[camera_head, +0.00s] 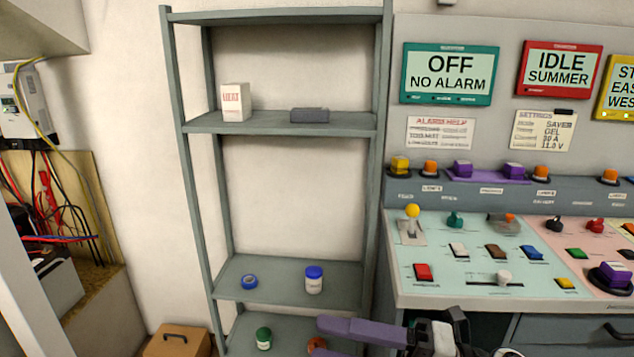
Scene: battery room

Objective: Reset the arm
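My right gripper (322,341) shows at the bottom middle, its arm coming in from the lower right. Its purple fingers point left, in front of the lowest shelf. One finger is plain to see; the other is mostly cut off by the bottom edge. A gap shows between them, and I see nothing held. My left gripper is not in view.
A grey shelf rack (290,123) holds a white box (235,102), a grey block (310,115), blue tape (249,281), a blue-lidded jar (314,280) and a green jar (264,338). A control desk (470,300) stands right. A brown case (178,341) is lower left.

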